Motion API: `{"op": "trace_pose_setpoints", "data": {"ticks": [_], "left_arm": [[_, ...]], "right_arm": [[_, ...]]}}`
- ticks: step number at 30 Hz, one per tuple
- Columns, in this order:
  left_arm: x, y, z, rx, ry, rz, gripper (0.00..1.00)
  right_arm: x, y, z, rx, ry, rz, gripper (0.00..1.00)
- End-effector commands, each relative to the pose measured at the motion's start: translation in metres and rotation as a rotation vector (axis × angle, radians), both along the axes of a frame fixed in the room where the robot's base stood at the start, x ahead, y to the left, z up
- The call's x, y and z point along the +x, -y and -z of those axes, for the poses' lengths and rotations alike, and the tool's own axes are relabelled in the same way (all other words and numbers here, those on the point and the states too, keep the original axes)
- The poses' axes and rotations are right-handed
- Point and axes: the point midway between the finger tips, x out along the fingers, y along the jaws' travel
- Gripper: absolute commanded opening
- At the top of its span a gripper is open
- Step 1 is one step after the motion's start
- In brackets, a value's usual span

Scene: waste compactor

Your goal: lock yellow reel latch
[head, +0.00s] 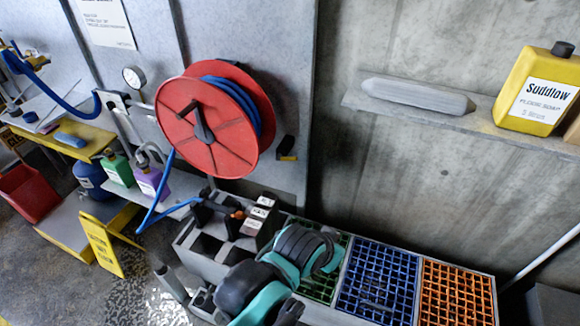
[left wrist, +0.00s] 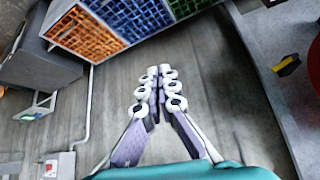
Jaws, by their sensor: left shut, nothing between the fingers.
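The yellow latch (head: 287,155) is a small black and yellow piece on the grey metal panel, just right of the red hose reel (head: 208,120). It also shows in the left wrist view (left wrist: 286,66), at the right, apart from my fingers. I cannot tell its locked state. The reel holds coiled blue hose and has a dark crank handle on its face. My left gripper (left wrist: 159,70) is shut and empty in front of the concrete wall. In the head view my teal and black arm is below the latch, and its fingertips cannot be made out. My right gripper is not in view.
Green (head: 322,270), blue (head: 377,282) and orange (head: 457,294) grates lie below the wall. A shelf (head: 440,116) holds a yellow Suddlow can (head: 538,92). A black and orange hose nozzle (head: 225,208) lies below the reel.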

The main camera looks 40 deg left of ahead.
Motion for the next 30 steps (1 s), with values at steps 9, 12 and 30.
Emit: {"op": "trace_pose_setpoints", "data": {"ticks": [9,12,30], "left_arm": [[0.101,-0.138,-0.069,0.576,0.286,0.002,0.00],[0.141,-0.198,-0.111,0.952,0.380,0.088,0.00],[0.176,-0.318,0.078,2.060,0.048,1.590,0.00]], "right_arm": [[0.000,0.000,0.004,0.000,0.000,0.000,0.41],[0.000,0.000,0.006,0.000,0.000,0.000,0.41],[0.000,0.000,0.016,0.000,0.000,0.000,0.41]]}}
